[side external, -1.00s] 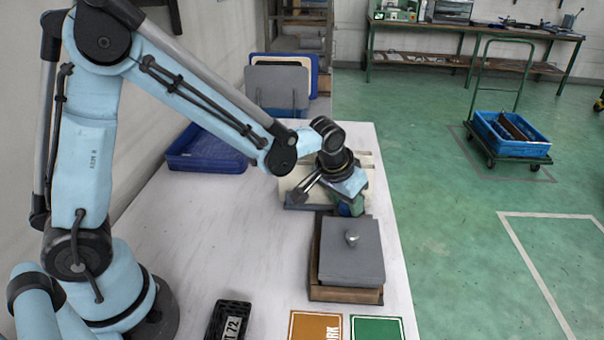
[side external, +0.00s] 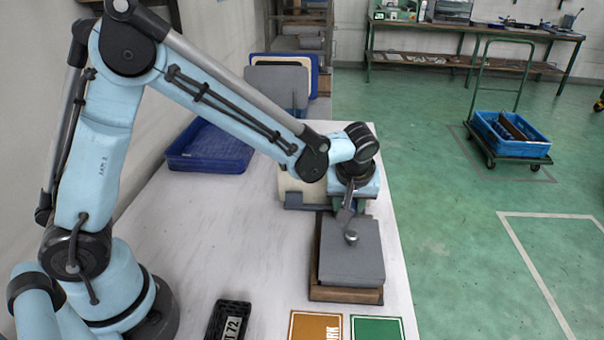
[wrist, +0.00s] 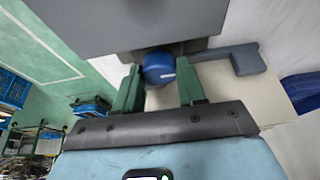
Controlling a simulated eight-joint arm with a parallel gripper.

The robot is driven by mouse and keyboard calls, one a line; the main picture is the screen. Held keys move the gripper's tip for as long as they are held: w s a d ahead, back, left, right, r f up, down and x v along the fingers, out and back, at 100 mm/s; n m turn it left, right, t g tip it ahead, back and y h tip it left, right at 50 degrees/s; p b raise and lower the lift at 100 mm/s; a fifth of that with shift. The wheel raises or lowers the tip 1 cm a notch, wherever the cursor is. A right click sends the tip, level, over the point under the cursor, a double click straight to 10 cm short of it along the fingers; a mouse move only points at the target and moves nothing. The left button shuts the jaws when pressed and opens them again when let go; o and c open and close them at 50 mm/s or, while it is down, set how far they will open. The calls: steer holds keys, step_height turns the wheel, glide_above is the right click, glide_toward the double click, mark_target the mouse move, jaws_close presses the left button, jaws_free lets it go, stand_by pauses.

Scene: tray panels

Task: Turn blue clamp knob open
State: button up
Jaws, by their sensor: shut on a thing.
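The blue clamp knob (wrist: 159,67) is round and sits between the two green fingers of my gripper (wrist: 158,76) in the wrist view. My gripper is shut on it, one finger at each side. The knob is beside the edge of a grey panel (wrist: 120,20). In the side view, my wrist and a dark rod hide most of the gripper and the knob; only a bit of green finger shows beneath the wrist. A pale panel with a grey edge (side external: 298,200) is partly behind my wrist.
A grey-lidded wooden box (side external: 345,295) with a small round handle stands just in front of my gripper. A blue bin (side external: 205,165) is at the back left. A dark labelled block (side external: 228,322), orange card (side external: 310,323) and green card (side external: 376,328) lie at the front. The table's left middle is clear.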

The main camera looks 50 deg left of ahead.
stand_by(0.5)
steer(key=o, duration=0.8)
steer(key=v, duration=1.2)
steer(key=shift+w+r, duration=0.1)
steer(key=shift+w, duration=0.05)
steer(key=s+a+m+t+h, duration=0.1)
steer(key=s+a+m, duration=0.2)
steer(key=s, duration=0.1)
steer(key=s+a+f+m+t+h, duration=0.1)
steer(key=s+a+m, duration=0.2)
steer(key=s, duration=0.1)
steer(key=s+a+m+t+h, duration=0.1)
steer(key=s+a+m, duration=0.2)
steer(key=s, duration=0.1)
steer(key=shift+s+f+t, duration=0.25)
steer(key=shift+t, duration=0.15)
